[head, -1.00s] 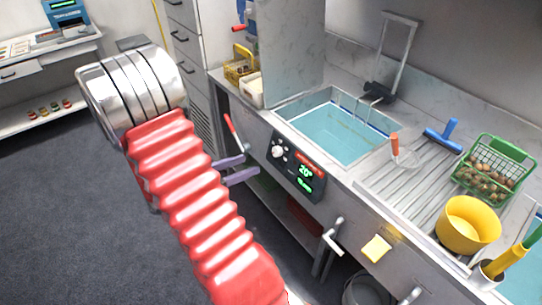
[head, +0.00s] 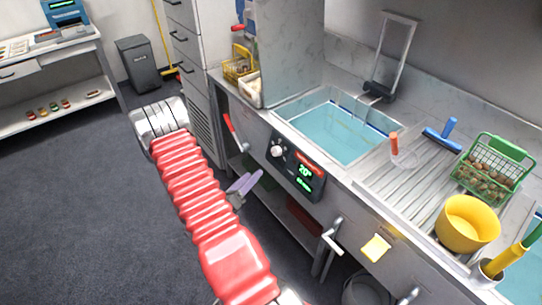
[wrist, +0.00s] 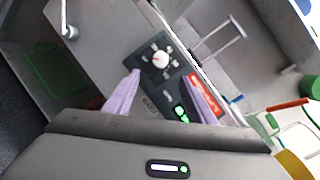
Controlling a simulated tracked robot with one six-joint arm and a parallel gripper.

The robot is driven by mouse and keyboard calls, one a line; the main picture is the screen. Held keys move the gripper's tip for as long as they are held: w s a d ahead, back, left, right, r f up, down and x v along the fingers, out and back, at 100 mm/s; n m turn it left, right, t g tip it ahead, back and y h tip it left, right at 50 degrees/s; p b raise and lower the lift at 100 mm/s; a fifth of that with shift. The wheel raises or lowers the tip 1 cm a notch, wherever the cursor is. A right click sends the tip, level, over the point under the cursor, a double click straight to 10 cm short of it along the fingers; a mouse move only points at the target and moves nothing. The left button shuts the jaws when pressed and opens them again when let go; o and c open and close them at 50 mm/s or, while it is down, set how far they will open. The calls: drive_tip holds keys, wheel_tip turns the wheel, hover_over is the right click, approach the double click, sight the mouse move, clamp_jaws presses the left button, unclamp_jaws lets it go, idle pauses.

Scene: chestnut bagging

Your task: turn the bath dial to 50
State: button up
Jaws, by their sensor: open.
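The bath dial (head: 277,151) is a round white knob on a black control panel (head: 290,171) on the front of the sink counter. The panel's green display (head: 305,170) reads about 20. In the wrist view, the dial (wrist: 160,58) lies just beyond the fingertips, with tick marks around it. My gripper (head: 243,186) has purple fingers and is open and empty, low and left of the panel in the head view. In the wrist view, my gripper (wrist: 163,74) frames the panel between its fingers, apart from the dial. The right finger partly covers the display area.
The water bath (head: 335,130) is above the panel. A green basket (head: 492,170) and yellow bowl (head: 467,222) stand on the drainer.

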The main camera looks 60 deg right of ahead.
sight(274, 152)
drive_tip(key=shift+d, duration=0.1)
drive_tip(key=d, duration=0.4)
drive_tip(key=s+d, duration=0.1)
drive_tip(key=d, duration=0.4)
drive_tip(key=s+d, duration=0.1)
drive_tip(key=d, duration=0.3)
drive_tip(key=shift+d, duration=0.25)
drive_tip(key=shift+c, duration=0.4)
drive_tip(key=c, duration=1)
drive_tip(key=shift+o, duration=0.2)
